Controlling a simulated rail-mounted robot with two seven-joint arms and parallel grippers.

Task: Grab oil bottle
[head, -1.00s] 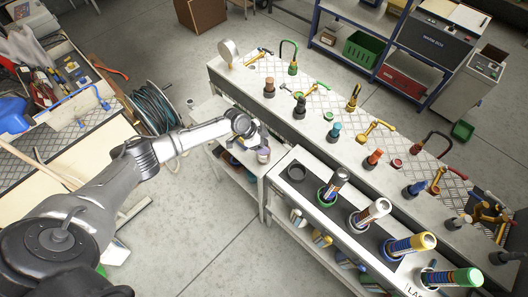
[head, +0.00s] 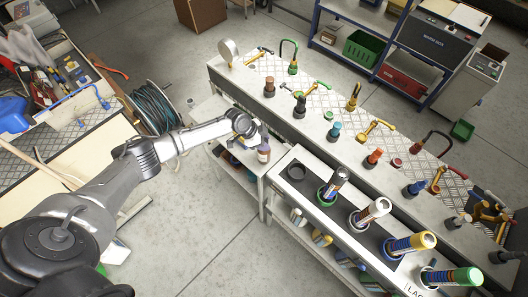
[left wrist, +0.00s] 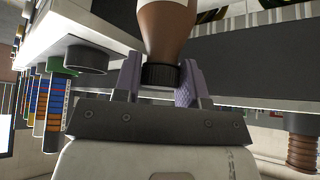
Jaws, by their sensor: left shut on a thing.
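The oil bottle (left wrist: 166,28) is brown with a black cap and a pale label, and fills the upper middle of the left wrist view. My left gripper (left wrist: 161,78) is shut on it, with a purple finger on each side of the black cap. In the head view the bottle (head: 263,154) is small, and my left gripper (head: 254,138) partly covers it. They are at the near left end of the rack, by a small shelf. My right gripper is not in view.
A rack (head: 345,238) with several upright tubes and one empty round holder (head: 296,171) stands to the right. A long bench (head: 310,125) with taps and fittings runs behind it. A hose reel (head: 152,108) is on the left. Open floor (head: 200,225) lies in front.

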